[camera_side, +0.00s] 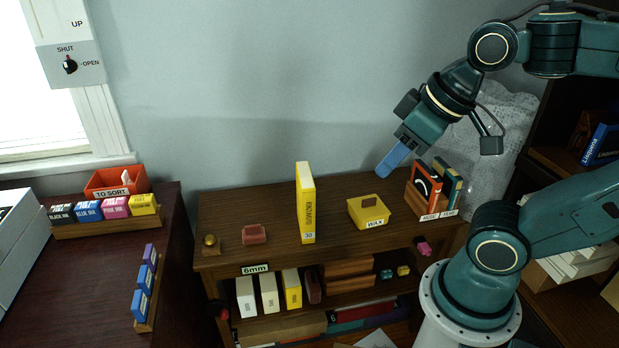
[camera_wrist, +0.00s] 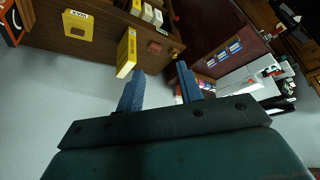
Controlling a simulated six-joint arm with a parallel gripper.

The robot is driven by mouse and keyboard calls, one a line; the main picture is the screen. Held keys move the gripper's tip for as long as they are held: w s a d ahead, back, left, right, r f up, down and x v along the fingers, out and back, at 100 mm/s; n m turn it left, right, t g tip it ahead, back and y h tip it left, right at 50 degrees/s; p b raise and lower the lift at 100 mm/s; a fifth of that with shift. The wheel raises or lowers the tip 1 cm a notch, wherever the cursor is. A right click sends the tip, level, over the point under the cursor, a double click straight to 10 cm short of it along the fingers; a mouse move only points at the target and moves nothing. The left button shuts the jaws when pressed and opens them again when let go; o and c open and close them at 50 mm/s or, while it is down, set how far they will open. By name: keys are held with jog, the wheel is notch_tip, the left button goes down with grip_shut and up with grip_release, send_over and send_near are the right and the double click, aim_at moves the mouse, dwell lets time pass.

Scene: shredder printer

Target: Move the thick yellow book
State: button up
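The thick yellow book (camera_side: 306,205) stands upright on top of the wooden bookcase (camera_side: 350,238), with a white label marked 30 low on its spine. It also shows in the wrist view (camera_wrist: 127,52), beyond my left finger. My gripper (camera_side: 385,171) is above the bookcase top, to the right of the book and apart from it. In the wrist view my gripper (camera_wrist: 161,69) has its two blue fingers spread wide with nothing between them.
A small red block (camera_side: 254,234) and a brass knob (camera_side: 210,242) sit left.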

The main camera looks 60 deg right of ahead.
jog(key=o, duration=0.5)
jog(key=m+g, duration=0.6)
jog(key=m, duration=0.4)
send_over(305, 175)
notch_tip(305, 175, down, 13)
jog(key=shift+d+f, duration=0.15)
jog(key=shift+f, duration=0.15)
jog(key=shift+f, duration=0.15)
jog(key=shift+f, duration=6.75)
